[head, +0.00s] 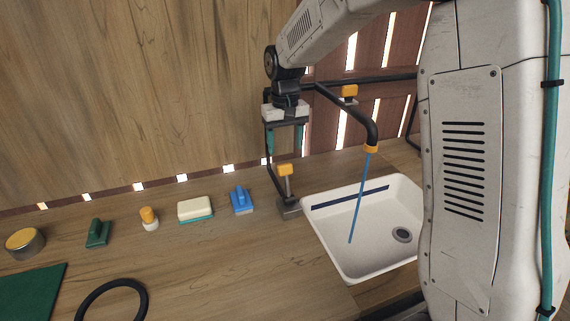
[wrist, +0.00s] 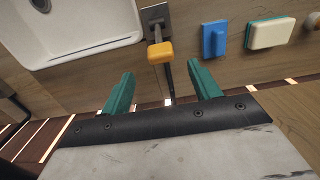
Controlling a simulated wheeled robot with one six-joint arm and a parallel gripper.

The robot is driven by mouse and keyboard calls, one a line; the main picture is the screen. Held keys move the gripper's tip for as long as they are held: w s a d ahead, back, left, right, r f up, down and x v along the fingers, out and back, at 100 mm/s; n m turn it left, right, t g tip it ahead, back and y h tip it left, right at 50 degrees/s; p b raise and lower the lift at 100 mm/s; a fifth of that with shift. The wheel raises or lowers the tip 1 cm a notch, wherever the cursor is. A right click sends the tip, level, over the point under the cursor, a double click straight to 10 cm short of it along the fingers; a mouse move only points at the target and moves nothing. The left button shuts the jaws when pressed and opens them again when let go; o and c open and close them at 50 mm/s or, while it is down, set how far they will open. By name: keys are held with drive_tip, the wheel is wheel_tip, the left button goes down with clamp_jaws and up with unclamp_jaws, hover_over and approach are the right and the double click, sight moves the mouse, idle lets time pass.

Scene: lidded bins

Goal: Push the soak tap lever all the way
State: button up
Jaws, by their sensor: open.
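A tap lever with an orange knob (head: 285,169) stands on a grey base plate (head: 289,207) at the sink's left edge. It also shows in the wrist view, where its orange knob (wrist: 160,52) lies in line with the gap between my fingertips. My gripper (head: 285,151) hangs above the knob, open and empty, with teal fingers apart. A black spout (head: 362,122) with an orange tip arches over the white sink (head: 335,267). A thin blue stream (head: 358,205) runs from it into the basin. A second orange handle (head: 349,91) sits on the pipe behind. No label shows which is the soak lever.
Left of the lever lie a blue brush (head: 241,202), a sponge (head: 195,210), an orange-capped bottle (head: 149,218), a green scrubber (head: 97,233) and a round tin (head: 25,242). A black ring (head: 112,286) and green mat (head: 30,292) lie in front. A plank wall stands behind.

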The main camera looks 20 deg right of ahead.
sight(285, 164)
drive_tip(key=shift+f, duration=3.7)
drive_tip(key=shift+c, duration=0.3)
